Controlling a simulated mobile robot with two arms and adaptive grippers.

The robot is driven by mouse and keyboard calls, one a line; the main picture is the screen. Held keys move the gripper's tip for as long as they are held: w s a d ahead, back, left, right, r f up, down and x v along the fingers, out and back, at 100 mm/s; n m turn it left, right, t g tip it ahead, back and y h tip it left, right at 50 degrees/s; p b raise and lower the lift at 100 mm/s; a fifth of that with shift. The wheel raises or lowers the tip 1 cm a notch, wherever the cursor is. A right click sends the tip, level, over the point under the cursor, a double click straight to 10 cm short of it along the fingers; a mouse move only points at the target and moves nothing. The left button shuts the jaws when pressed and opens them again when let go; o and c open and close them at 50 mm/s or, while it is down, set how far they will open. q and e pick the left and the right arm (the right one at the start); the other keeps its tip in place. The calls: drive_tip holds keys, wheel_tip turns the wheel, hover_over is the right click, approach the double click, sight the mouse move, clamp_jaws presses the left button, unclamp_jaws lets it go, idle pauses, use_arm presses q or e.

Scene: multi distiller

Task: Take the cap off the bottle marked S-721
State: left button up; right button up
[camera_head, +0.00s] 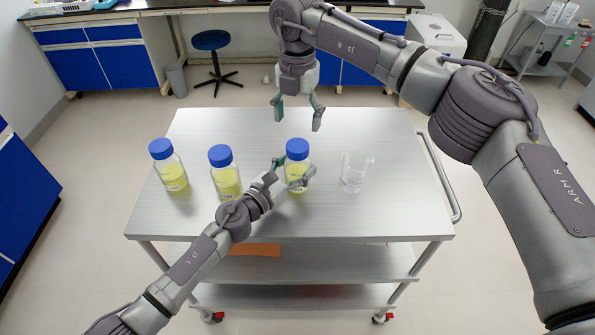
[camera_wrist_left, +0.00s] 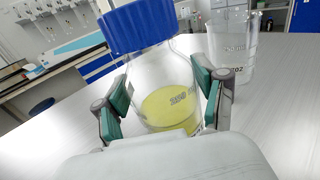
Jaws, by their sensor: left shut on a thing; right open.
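Three clear bottles with yellow liquid and blue caps stand on the metal cart: a left bottle (camera_head: 173,176), a middle bottle (camera_head: 227,182) and a right bottle (camera_head: 296,165). Their labels are too small to read in the head view. My left gripper (camera_head: 295,174) is shut around the body of the right bottle, which stands upright. My right gripper (camera_head: 298,118) is open and empty, pointing down above and behind that bottle's cap.
A clear empty beaker (camera_head: 355,173) stands right of the held bottle; it also shows in the left wrist view (camera_wrist_left: 232,55). The cart top (camera_head: 405,205) is free at the right and along the back. A blue stool (camera_head: 211,41) and lab benches are behind.

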sight(297, 145)
use_arm(q)
clamp_jaws()
use_arm(e)
drive_tip(key=m, duration=1.3)
drive_tip(key=shift+f, duration=4.05)
